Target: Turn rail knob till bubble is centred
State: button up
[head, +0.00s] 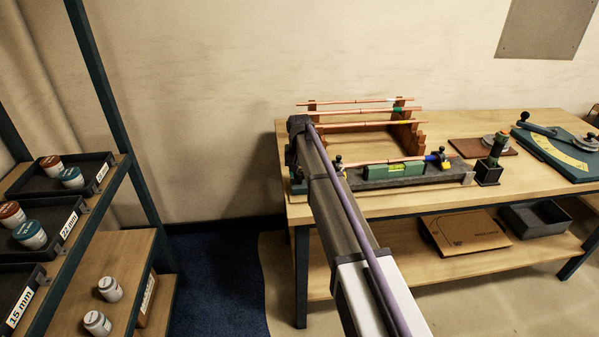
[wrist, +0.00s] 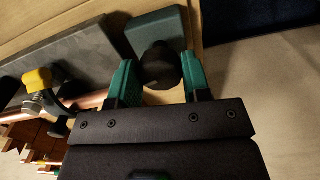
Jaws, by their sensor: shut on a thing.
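In the wrist view my gripper (wrist: 160,72) has its two green fingers on either side of a dark round knob (wrist: 161,66), shut on it. A green block (wrist: 158,32) lies just beyond the knob. The grey rail (wrist: 72,62) runs off to the left there, and it also shows in the head view (head: 425,180) on the bench. A green spirit level (head: 408,170) with a yellow vial stands along the rail. Its bubble is too small to place.
A copper pipe (head: 385,161) runs above the rail between black clamps. A wooden rack (head: 405,133) with several copper rods stands behind. A dark holder (head: 488,173) with a green-handled tool stands right of the rail on the bench (head: 530,187).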

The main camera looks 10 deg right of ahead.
jog(key=shift+n, duration=0.3)
jog(key=n, duration=1.1)
jog(key=shift+d, duration=0.1)
dwell(0.5)
jog(key=o, duration=0.9)
jog(key=shift+o, duration=0.2)
jog(key=shift+r, duration=0.1)
